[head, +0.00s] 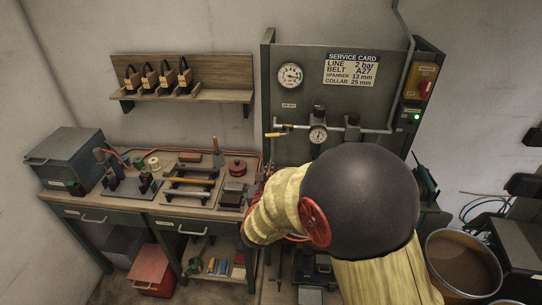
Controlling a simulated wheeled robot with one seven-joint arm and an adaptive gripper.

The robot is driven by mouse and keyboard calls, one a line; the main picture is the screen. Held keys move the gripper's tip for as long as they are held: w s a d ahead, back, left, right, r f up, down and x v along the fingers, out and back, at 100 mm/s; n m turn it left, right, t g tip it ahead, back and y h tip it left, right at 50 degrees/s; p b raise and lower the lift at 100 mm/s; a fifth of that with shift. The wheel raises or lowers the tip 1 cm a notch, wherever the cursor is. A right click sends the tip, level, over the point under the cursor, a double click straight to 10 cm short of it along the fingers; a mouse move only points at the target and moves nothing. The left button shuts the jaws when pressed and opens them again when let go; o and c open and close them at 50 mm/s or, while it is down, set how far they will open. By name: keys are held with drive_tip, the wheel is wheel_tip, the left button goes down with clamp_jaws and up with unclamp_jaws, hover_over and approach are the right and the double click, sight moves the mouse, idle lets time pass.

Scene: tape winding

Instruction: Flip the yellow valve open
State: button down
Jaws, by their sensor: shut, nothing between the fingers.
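The yellow valve lever (275,134) shows at the left end of a horizontal grey pipe on the dark green panel. The lever looks roughly horizontal, in line with the pipe, and nothing touches it. A small round gauge (318,134) sits on the same pipe to its right. My arm, in a yellow sleeve with a large dark ball-shaped joint, fills the lower middle and right, below the lever. I do not see my gripper; the far end of the arm is hidden or too unclear to make out.
The panel (350,55) carries a larger gauge (290,76), a service card (350,69) and a box with a red switch (425,89). A workbench with a tray (190,187) and tools stands at left, under a shelf (195,95). A bin (463,262) stands at right.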

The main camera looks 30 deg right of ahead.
drive_tip(key=b+x, duration=0.1)
drive_tip(key=x, duration=0.8)
drive_tip(key=r, duration=0.3)
drive_tip(key=shift+a+r, duration=0.25)
drive_tip(key=shift+r, duration=0.15)
